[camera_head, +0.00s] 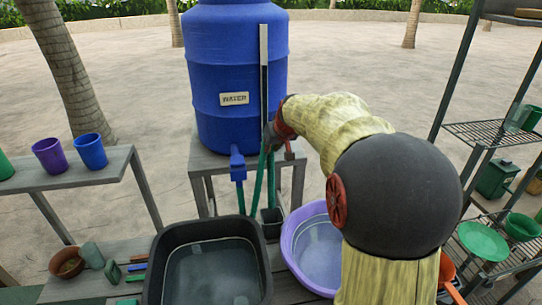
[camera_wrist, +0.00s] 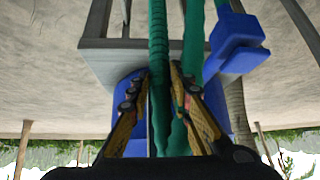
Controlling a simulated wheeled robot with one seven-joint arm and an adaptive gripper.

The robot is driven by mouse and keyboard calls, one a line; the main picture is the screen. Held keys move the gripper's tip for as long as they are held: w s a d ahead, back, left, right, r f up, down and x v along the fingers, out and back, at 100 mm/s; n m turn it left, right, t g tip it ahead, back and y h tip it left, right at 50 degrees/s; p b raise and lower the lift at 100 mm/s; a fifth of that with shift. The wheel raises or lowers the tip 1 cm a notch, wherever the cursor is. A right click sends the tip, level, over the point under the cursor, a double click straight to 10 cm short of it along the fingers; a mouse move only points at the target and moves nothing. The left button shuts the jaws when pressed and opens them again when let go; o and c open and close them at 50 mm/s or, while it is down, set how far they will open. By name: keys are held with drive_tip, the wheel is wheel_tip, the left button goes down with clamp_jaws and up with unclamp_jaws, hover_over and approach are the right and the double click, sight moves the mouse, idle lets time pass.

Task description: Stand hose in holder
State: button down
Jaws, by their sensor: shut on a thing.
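The green hose (camera_head: 258,185) hangs in front of the blue water barrel, with strands running down toward a small dark square holder (camera_head: 271,218) between the basins. My gripper (camera_head: 272,138) is at the barrel's lower front, above the holder, partly hidden by my own arm. In the wrist view, which looks upside down, my gripper (camera_wrist: 157,85) has its fingers on both sides of a ribbed strand of hose (camera_wrist: 158,40) and is shut on it. A second green strand runs beside it, near the blue tap (camera_wrist: 238,42). Whether the hose end is inside the holder is unclear.
The blue barrel (camera_head: 235,65) stands on a grey stand (camera_head: 205,160). A black basin (camera_head: 160,265) and a purple basin (camera_head: 290,235) flank the holder. Cups stand on a left shelf (camera_head: 50,180); a metal rack (camera_head: 480,132) is at right.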

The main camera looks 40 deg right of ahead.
sight(273, 179)
wheel_tip(273, 179, down, 12)
drive_tip(key=b, duration=0.8)
drive_tip(key=shift+b, duration=0.3)
drive_tip(key=shift+f, duration=1.05)
drive_tip(key=c, duration=1.6)
unclamp_jaws()
drive_tip(key=shift+c, duration=0.2)
drive_tip(key=o, duration=0.4)
drive_tip(key=o, duration=0.4)
drive_tip(key=shift+o, duration=0.5)
drive_tip(key=w+p+v, duration=0.1)
drive_tip(key=p+v, duration=0.2)
drive_tip(key=v, duration=0.7)
drive_tip(key=shift+s+r+p, duration=0.25)
drive_tip(key=shift+r+p, duration=0.05)
drive_tip(key=shift+r, duration=0.3)
